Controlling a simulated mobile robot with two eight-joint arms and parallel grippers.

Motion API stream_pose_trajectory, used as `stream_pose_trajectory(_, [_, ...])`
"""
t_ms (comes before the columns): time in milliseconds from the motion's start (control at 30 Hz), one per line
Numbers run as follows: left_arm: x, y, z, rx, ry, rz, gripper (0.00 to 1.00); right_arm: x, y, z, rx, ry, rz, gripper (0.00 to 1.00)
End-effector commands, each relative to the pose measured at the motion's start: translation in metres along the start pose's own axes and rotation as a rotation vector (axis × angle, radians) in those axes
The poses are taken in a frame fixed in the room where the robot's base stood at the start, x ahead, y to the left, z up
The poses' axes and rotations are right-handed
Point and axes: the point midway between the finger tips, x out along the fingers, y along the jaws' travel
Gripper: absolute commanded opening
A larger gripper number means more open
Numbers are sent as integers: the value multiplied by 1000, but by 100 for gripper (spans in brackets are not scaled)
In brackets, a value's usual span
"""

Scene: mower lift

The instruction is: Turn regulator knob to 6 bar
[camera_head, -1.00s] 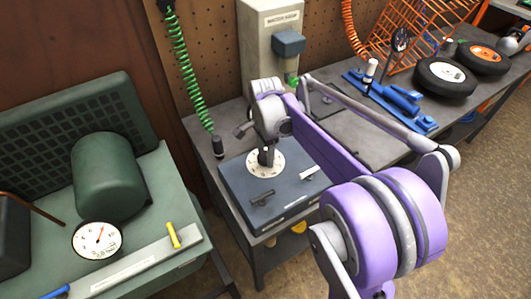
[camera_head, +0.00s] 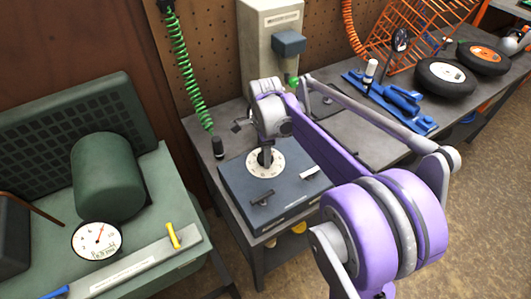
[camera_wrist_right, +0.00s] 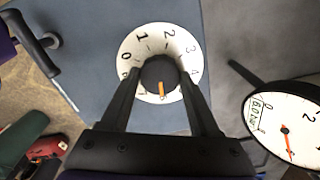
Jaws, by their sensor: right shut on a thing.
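The regulator knob (camera_wrist_right: 160,74) is dark with an orange pointer and sits in the middle of a white numbered dial (camera_wrist_right: 127,52). The dial also shows in the head view (camera_head: 279,165), on top of a blue-grey box. My right gripper (camera_wrist_right: 160,88) is shut on the knob from above, one finger on each side. It shows in the head view (camera_head: 266,158) over the dial. A round white gauge (camera_wrist_right: 285,115) with a red needle shows at the right. My left gripper is out of view.
A green machine (camera_head: 107,175) with a white gauge (camera_head: 97,240) stands at the left. A green coiled hose (camera_head: 180,75) hangs behind the box (camera_head: 230,180). Blue tools (camera_head: 400,100) and black wheels (camera_head: 445,77) lie on the bench at the right.

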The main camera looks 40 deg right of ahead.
Motion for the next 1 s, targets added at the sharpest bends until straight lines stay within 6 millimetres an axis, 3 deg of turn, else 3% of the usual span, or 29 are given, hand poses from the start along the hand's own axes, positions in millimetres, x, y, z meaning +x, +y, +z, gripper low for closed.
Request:
stream_pose_trajectory(67, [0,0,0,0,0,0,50,1,1,0,-1,-1,2,7])
stream_pose_trajectory(100, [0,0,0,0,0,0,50,1,1,0,-1,-1,2,64])
stream_pose_trajectory(267, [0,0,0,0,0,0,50,1,1,0,-1,0,2,91])
stream_pose_trajectory(667, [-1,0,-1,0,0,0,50,-9,0,0,-1,0,0,91])
stream_pose_trajectory(1000, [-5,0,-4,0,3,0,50,-74,0,0,-1,0,1,91])
